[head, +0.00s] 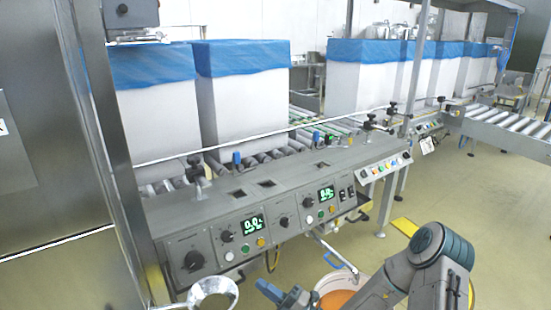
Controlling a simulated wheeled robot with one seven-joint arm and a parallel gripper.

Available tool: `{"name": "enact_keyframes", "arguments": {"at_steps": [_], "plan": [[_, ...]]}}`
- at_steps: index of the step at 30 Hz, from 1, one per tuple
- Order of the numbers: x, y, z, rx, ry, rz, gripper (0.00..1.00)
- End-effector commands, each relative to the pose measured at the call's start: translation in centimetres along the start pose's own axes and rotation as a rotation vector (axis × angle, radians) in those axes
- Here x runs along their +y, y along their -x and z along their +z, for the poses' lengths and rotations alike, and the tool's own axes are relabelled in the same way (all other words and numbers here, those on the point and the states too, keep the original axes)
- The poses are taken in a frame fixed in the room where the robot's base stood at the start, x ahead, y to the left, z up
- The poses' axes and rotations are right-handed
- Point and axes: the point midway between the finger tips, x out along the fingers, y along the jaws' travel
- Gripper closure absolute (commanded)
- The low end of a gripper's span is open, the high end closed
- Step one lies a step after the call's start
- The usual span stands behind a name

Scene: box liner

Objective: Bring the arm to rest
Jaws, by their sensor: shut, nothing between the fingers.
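My arm (425,260) shows at the bottom right in the head view, dark grey with blue-green joint caps. It bends at a raised elbow and runs down and left to the lower edge of the picture. My gripper and its fingers are not visible; the far end of the arm is cut off by the lower edge. No held object shows.
A conveyor control panel (225,220) with dials and green displays stands close ahead. White boxes with blue liners (240,110) stand on the rollers behind it. A bucket with orange contents (335,298) is partly hidden by my arm. Yellowish floor (500,220) is open at right.

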Motion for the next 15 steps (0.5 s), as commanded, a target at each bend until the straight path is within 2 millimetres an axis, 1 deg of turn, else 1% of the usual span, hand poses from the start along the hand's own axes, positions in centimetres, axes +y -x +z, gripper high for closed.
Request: {"name": "enact_keyframes", "arguments": {"at_steps": [1, 5, 8, 9, 12, 15], "plan": [[1.2, -0.6, -0.8, 0.042, 0.041, -0.019, 1.0], [3.3, -1.6, -3.3, 0.177, 0.179, -0.077, 1.0], [5.5, -2.3, -5.9, 0.328, 0.329, -0.131, 1.0], [6.4, -2.4, -7.0, 0.396, 0.395, -0.153, 1.0], [8.5, -2.5, -9.6, 0.57, 0.565, -0.198, 1.0], [10.4, -2.2, -11.8, 0.74, 0.727, -0.231, 1.0]]}}
